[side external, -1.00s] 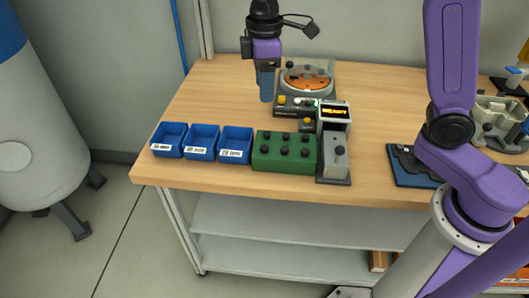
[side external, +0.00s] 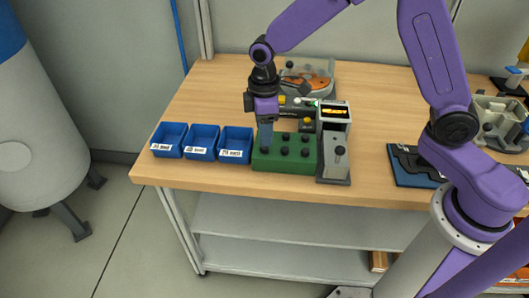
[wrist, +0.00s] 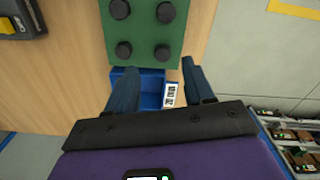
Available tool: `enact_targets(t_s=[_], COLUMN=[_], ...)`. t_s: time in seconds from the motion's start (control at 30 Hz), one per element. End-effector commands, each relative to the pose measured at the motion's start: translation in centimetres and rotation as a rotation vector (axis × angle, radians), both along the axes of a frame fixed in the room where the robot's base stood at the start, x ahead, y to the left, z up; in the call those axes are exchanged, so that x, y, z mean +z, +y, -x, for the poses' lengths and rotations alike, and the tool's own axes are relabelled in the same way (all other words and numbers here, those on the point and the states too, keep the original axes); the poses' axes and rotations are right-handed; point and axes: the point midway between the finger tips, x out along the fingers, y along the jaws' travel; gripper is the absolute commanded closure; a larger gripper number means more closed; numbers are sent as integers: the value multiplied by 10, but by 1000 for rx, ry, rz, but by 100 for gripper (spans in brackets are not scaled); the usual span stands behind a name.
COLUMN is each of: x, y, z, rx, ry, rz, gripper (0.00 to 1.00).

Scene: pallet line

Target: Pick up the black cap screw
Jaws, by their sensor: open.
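Several black cap screws stand upright in a green block (side external: 262,164), which also shows in the wrist view (wrist: 143,32). One cap screw (side external: 304,152) is at the right of the block's front row. In the wrist view two cap screws, one at left (wrist: 123,50) and one at right (wrist: 161,52), are just beyond my fingertips. My gripper (side external: 266,142) points down over the left part of the block. In the wrist view its blue fingers (wrist: 156,66) are apart with nothing held between them. It hides part of the block's left side in the side view.
Three blue labelled bins (side external: 203,141) stand in a row left of the block. The wooden bench (side external: 195,100) is clear at back left.

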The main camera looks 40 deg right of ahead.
Motion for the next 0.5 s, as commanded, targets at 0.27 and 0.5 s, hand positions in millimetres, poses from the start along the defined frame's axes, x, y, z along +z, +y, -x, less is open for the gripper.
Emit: enact_targets(t_s=[0.27, 0.5], x=[-38, -46], y=[0, 1], z=[4, 4], rx=[-1, 0], ry=[4, 1], rz=[2, 1], gripper=[48, 48])
